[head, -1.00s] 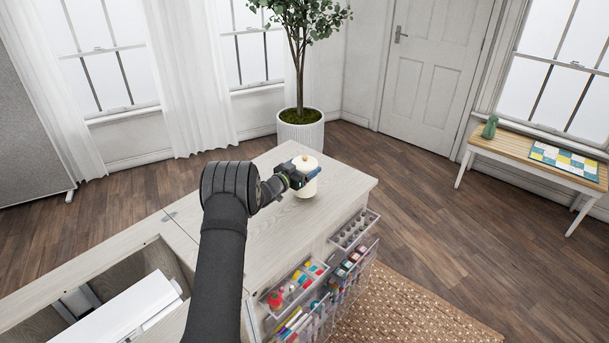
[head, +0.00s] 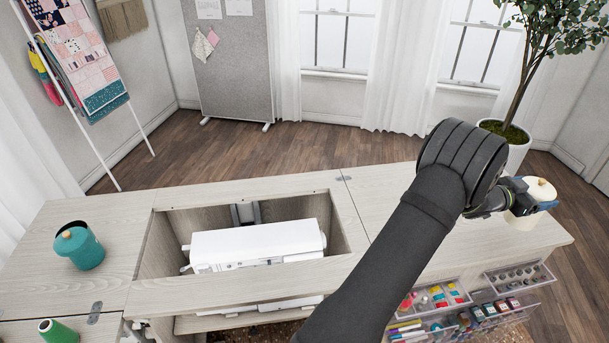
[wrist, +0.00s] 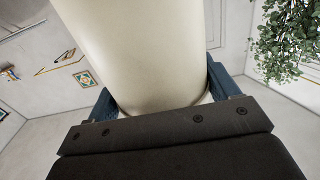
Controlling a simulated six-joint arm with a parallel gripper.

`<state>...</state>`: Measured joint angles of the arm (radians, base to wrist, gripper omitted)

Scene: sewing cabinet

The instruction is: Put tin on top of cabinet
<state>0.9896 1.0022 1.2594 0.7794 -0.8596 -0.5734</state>
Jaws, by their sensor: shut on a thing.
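A cream tin (head: 541,189) with a small light knob on its lid is upright over the right end of the sewing cabinet's pale wood top (head: 440,240). My gripper (head: 535,206) is shut on this tin from the left; I cannot tell whether its base touches the top. In the wrist view the tin's cream side (wrist: 140,55) fills the space between my gripper's blue fingers (wrist: 165,100). A teal lidded tin (head: 82,250) stands on the cabinet's left part, away from my gripper.
A white sewing machine (head: 255,243) sits in the open recess in the cabinet's middle. A green thread cone (head: 57,331) is at the front left. Clear bins (head: 518,277) hang on the right front. A potted tree (head: 510,130) stands behind the right end.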

